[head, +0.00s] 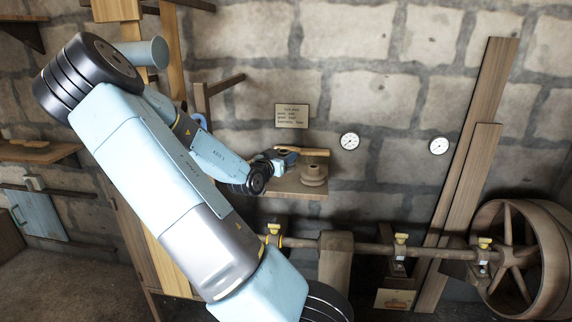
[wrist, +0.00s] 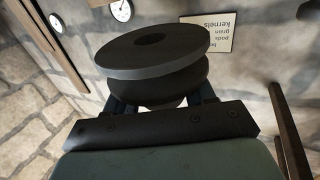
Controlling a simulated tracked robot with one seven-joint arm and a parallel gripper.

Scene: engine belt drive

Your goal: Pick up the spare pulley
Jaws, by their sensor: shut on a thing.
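The spare pulley (wrist: 150,92) is a dark grey grooved wheel with wide flanges and a central hole, large in the wrist view. My gripper (wrist: 160,105) is shut on it; the finger tips are mostly hidden behind the pulley. In the head view my gripper (head: 287,157) is at the small wall shelf, pointing right. A brownish stepped round piece (head: 313,175) shows just right of it, over the shelf. I cannot tell from this view whether that is the held pulley, or whether it touches the shelf.
The wooden shelf (head: 293,190) is below my gripper. A sign (head: 292,116) and two gauges (head: 349,141) (head: 439,146) are on the stone wall. Below runs a shaft (head: 375,248) with yellow-capped fittings and a large spoked wheel (head: 515,255). Planks (head: 470,165) lean right.

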